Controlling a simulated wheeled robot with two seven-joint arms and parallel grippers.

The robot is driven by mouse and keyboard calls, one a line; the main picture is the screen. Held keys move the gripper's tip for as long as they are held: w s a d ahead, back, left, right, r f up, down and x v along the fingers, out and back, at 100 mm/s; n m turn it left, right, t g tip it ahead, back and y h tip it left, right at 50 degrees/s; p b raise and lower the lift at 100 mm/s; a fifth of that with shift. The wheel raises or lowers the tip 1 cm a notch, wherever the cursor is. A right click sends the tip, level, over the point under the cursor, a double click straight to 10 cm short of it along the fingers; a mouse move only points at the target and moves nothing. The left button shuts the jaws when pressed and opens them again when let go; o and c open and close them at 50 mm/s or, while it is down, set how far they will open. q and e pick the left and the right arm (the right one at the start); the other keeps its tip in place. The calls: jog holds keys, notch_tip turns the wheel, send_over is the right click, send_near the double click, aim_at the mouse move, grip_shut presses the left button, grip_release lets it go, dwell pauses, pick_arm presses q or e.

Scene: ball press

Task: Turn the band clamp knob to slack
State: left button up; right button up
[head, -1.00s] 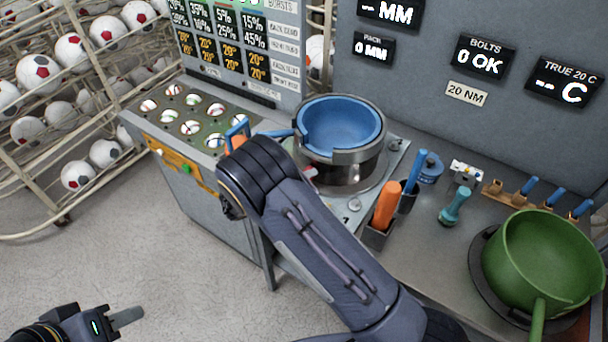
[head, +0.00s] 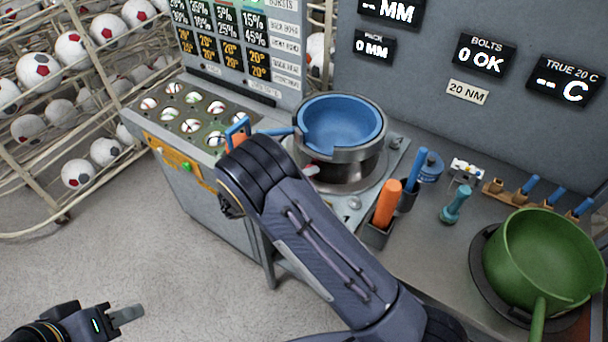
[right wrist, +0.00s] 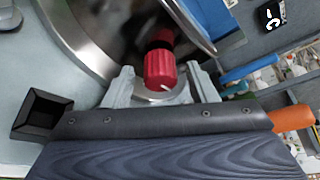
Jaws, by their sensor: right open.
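The band clamp knob (right wrist: 160,70) is red and ribbed, with a white mark near its base, and sits at the side of the steel press pot in the right wrist view. My right gripper (right wrist: 162,85) is open, with one finger on each side of the knob; I cannot tell whether they touch it.
A blue bowl (head: 340,125) sits in the pot. An orange-handled tool (head: 388,203), a teal tool (head: 456,204) and a green pan (head: 540,255) stand to the right. A tray of balls (head: 190,108) and a ball rack (head: 60,215) are left. The floor is clear.

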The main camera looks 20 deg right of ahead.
jog(key=b+v, duration=0.2)
jog(key=v, duration=0.4)
jog(key=shift+s+a, duration=0.1)
jog(key=shift+a, duration=0.2)
jog(key=shift+s+a+r, duration=0.15)
jog(key=shift+a, duration=0.25)
